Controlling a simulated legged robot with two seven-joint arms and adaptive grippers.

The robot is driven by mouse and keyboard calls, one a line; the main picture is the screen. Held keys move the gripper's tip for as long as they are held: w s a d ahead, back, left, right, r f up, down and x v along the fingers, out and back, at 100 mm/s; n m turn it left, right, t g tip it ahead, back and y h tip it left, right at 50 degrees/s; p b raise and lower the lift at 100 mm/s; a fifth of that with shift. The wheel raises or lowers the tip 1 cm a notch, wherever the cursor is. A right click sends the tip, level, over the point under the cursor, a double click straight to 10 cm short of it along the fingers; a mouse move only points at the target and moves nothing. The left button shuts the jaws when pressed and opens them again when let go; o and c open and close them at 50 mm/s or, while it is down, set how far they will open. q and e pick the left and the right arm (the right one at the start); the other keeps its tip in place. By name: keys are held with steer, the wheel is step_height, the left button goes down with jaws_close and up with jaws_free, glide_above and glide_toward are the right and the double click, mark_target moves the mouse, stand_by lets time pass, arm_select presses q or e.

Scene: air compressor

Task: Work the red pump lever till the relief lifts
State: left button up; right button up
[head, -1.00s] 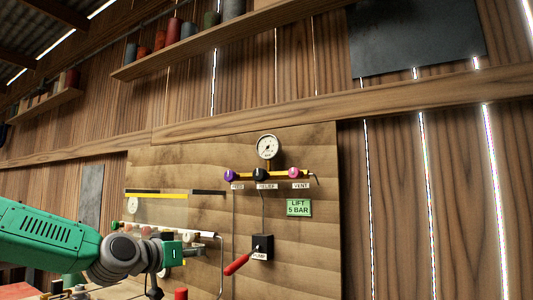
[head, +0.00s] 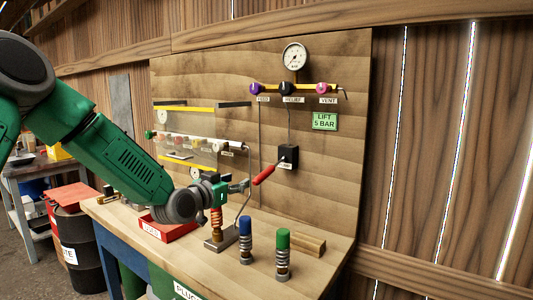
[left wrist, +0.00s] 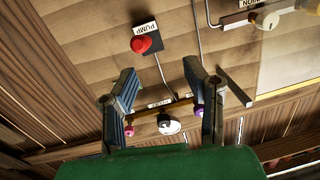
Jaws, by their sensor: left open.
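The red pump lever (head: 264,174) slants down and left from the black pump box (head: 288,155) on the wooden panel. My left gripper (head: 245,186) is open and empty, just left of the lever's lower end. In the left wrist view, the turned-over scene shows the lever's red end (left wrist: 141,43) beyond the open fingers (left wrist: 160,72), apart from them. The gauge (head: 294,56) is at the top; its reading is too small to tell. Below it are the black relief knob (head: 286,88), purple feed knob (head: 256,88) and pink vent knob (head: 321,88). My right gripper is out of view.
A green "LIFT 5 BAR" sign (head: 324,121) is on the panel. The bench (head: 318,268) holds a blue-topped plug (head: 245,240), a green-topped plug (head: 282,255), a wooden block (head: 304,242) and a red tray (head: 165,230). A drum (head: 78,240) stands left.

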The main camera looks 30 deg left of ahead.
mark_target(265, 175)
arm_select(q)
steer(key=d+p, duration=0.1)
steer(key=s+d+f+m+p, duration=0.1)
steer(key=shift+s+d+f+m+t+h+p, duration=0.1)
steer(key=shift+s+m+t+h+p, duration=0.05)
steer(key=shift+m+t+h+p, duration=0.15)
steer(key=shift+f, duration=0.1)
steer(key=shift+w+f, duration=0.1)
steer(key=shift+w, duration=0.4)
steer(key=w, duration=1.2)
steer(key=shift+w+d, duration=0.15)
steer(key=shift+w, duration=0.25)
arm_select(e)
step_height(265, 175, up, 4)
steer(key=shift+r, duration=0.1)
arm_select(q)
jaws_close()
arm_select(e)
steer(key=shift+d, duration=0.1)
